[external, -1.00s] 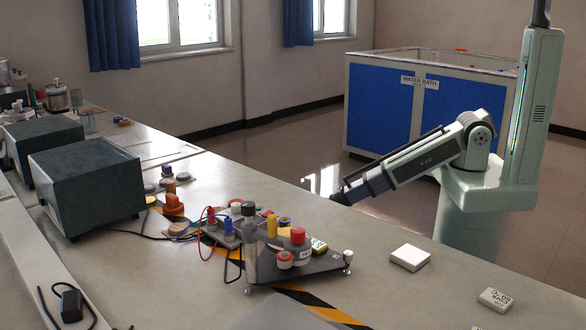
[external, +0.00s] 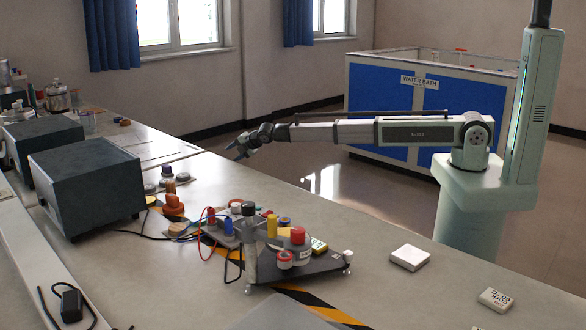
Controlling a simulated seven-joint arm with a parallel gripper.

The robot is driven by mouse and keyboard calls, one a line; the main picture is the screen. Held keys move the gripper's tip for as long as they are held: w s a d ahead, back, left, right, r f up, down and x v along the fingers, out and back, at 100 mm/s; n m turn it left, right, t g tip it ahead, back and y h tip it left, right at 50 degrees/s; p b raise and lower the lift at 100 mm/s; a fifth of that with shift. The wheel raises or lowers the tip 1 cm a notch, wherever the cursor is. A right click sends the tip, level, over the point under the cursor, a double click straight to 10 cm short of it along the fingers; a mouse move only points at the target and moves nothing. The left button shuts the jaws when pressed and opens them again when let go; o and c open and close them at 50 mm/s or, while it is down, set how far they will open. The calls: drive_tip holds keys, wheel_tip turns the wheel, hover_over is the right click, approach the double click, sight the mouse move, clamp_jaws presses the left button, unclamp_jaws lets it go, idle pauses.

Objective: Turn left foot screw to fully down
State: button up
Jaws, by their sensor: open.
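A dark triangular stand (external: 310,271) sits on the bench with small bottles and jars on it. A foot screw with a white knob (external: 347,257) shows at its right corner. A grey post with a black cap (external: 249,245) rises at its front left. I cannot tell which part is the left foot screw, and the back of the stand is hidden behind the bottles. My gripper (external: 237,148) is open and empty, with its fingers pointing left above the far bench edge. It is well apart from the stand.
Red-capped bottles (external: 298,242) crowd the stand. Coloured plugs and red, blue and black cables lie to its left, near an orange knob (external: 173,205). Dark grey boxes (external: 86,180) stand farther left. A white block (external: 410,257) lies right. The bench front is mostly clear.

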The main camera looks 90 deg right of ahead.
drive_tip(key=w+a+r+n, duration=0.1)
drive_tip(key=w+a+r, duration=0.25)
drive_tip(key=r, duration=0.25)
drive_tip(key=a, duration=0.7)
drive_tip(key=a+r+n+y, duration=0.1)
drive_tip(key=a, duration=0.6)
drive_tip(key=a+r+g+y, duration=0.1)
drive_tip(key=a, duration=0.6)
drive_tip(key=shift+w+a, duration=0.25)
drive_tip(key=shift+w, duration=0.05)
drive_tip(key=s+a+r+n+g+y, duration=0.1)
drive_tip(key=s+a, duration=0.3)
drive_tip(key=a, duration=0.7)
drive_tip(key=s+a+r+n+g+y, duration=0.1)
drive_tip(key=s+a, duration=0.3)
drive_tip(key=a, duration=0.8)
drive_tip(key=s+a+r+n+g+y, duration=0.1)
drive_tip(key=s+a, duration=0.4)
drive_tip(key=a, duration=0.7)
drive_tip(key=shift+a+r+n+g+y, duration=0.25)
drive_tip(key=shift+r+n+g+y, duration=0.2)
drive_tip(key=shift+r, duration=0.55)
drive_tip(key=s+a+r+n+g, duration=0.2)
drive_tip(key=s+a+r, duration=0.1)
drive_tip(key=s+a, duration=0.7)
drive_tip(key=n+g, duration=0.3)
approach(349, 252)
wheel_tip(349, 252, down, 8)
drive_tip(key=shift+a+f, duration=0.1)
drive_tip(key=shift+f, duration=0.15)
